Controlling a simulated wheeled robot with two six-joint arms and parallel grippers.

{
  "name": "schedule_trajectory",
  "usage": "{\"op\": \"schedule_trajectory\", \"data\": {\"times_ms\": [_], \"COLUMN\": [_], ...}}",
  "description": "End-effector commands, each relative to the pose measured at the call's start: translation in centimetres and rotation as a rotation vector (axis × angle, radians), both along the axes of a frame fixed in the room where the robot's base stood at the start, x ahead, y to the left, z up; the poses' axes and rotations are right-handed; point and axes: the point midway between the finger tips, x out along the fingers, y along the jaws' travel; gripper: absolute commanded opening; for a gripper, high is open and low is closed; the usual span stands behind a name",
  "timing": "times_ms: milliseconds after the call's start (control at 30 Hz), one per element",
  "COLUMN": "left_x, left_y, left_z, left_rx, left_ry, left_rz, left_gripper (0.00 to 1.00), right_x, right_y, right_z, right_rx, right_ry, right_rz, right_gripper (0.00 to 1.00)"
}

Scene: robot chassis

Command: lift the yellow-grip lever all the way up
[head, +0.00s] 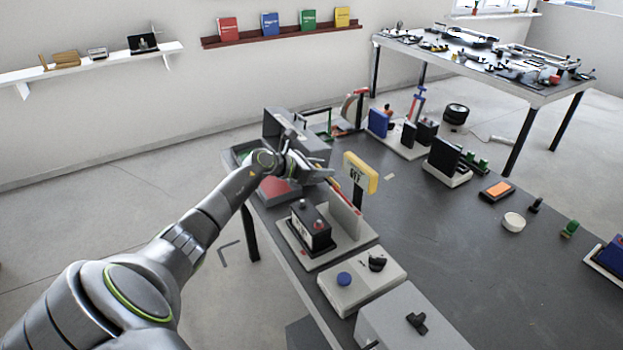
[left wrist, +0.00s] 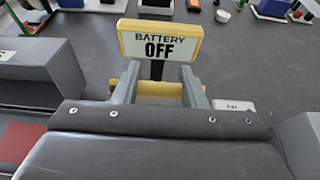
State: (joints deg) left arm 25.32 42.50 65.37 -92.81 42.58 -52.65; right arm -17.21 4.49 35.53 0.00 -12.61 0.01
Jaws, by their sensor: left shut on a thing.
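The yellow grip of the lever (left wrist: 160,88) shows in the left wrist view as a bar crossing between my two fingers. My left gripper (left wrist: 160,82) is shut on this grip. In the head view my left gripper (head: 322,174) is beside a yellow-framed sign (head: 359,174). In the left wrist view the sign (left wrist: 159,42) reads "BATTERY OFF" and stands on a dark post just beyond the fingers. The gripper hides most of the lever in the head view. My right gripper is not in view.
A black battery-like block (head: 311,227) stands on a pale base in front of the sign. A grey box (head: 279,132) is behind the gripper. A pale box with a blue button (head: 344,278) is nearer.

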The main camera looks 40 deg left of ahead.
Motion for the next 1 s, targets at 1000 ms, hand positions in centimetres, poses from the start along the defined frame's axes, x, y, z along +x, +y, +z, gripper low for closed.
{"op": "schedule_trajectory", "data": {"times_ms": [1000], "left_x": [4.9], "left_y": [-2.1], "left_z": [2.0], "left_rx": [0.095], "left_ry": [0.233], "left_rz": [0.000], "left_gripper": [0.00], "right_x": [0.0], "right_y": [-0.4], "right_z": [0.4], "right_rx": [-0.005], "right_ry": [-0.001], "right_rz": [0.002], "right_gripper": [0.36]}}
